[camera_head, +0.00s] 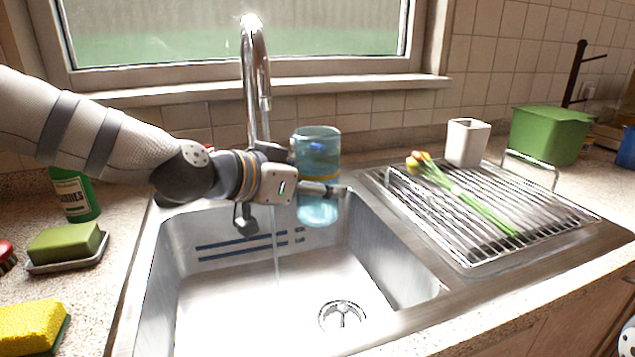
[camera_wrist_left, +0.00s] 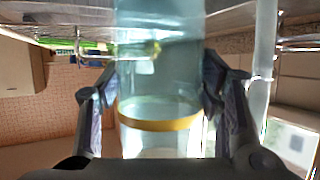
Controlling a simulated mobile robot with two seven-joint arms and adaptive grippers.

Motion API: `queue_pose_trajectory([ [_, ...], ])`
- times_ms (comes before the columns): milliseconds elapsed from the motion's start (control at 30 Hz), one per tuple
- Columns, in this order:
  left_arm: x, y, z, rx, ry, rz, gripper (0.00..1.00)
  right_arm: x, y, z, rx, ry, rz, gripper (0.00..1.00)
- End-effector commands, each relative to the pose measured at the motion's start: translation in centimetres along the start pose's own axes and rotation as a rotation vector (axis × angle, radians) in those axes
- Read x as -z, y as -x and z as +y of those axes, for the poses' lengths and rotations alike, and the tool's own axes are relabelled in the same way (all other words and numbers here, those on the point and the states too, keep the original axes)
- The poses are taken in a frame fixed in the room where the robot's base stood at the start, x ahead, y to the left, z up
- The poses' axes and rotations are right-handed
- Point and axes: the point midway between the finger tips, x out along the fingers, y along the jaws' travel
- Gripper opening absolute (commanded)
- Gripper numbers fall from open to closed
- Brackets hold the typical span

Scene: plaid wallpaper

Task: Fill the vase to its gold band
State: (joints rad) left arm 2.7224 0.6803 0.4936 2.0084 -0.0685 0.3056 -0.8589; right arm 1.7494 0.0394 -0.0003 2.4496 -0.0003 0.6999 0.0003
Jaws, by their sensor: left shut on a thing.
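A clear bluish glass vase (camera_head: 317,140) is held upright over the back of the sink. In the left wrist view the vase (camera_wrist_left: 158,60) appears upside down. Its gold band (camera_wrist_left: 160,123) circles the glass there. A water line shows close to the band, seemingly just on its base side; the exact gap is hard to tell. My left gripper (camera_head: 325,188) is shut around the vase's middle, hiding part of it in the head view. The faucet (camera_head: 255,70) stands left of the vase. A thin water stream (camera_head: 276,250) falls into the sink, left of the vase. My right gripper is out of view.
The steel sink (camera_head: 250,285) is otherwise empty, with a drain (camera_head: 342,315). A drying rack (camera_head: 470,215) with tulips (camera_head: 460,190) and a white cup (camera_head: 467,142) is at right. Green soap (camera_head: 65,242), a yellow sponge (camera_head: 32,325) and a green bottle (camera_head: 75,195) stand left.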

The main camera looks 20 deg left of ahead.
Motion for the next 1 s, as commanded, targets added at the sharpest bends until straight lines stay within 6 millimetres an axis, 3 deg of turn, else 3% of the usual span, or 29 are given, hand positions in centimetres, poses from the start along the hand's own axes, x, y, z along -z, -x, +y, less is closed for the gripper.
queue_pose_trajectory([
  [600,-1.5,5.6,-4.1,0.003,-0.003,0.010,0.21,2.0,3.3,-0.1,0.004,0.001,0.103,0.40],
  [1000,-2.3,5.7,-4.5,0.001,-0.001,0.002,0.21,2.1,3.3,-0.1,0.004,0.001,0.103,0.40],
])
